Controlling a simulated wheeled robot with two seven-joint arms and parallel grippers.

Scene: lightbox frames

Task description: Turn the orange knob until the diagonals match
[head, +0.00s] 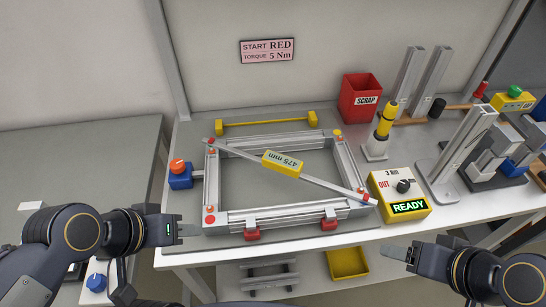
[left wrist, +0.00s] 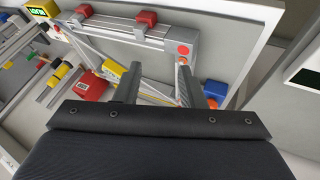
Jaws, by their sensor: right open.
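The orange knob (head: 178,164) sits on a blue block (head: 180,181) at the left side of a grey aluminium frame (head: 270,216). The blue block shows in the left wrist view (left wrist: 215,89), right of my fingers. A diagonal bar (head: 330,184) crosses the frame from upper left to lower right, carrying a yellow gauge (head: 283,164) reading 475 mm. My left gripper (head: 192,230) is open and empty, in front of the frame's near left corner and apart from the knob. My right gripper (head: 398,253) is open and empty near the table's front edge.
A yellow control box (head: 399,196) with a black dial shows READY, right of the frame. Red clamps (head: 330,224) hold its near side. A sign (head: 267,50) reads START RED, TORQUE 5 Nm. A red scrap bin (head: 360,98) and a yellow-black tool (head: 386,120) stand behind.

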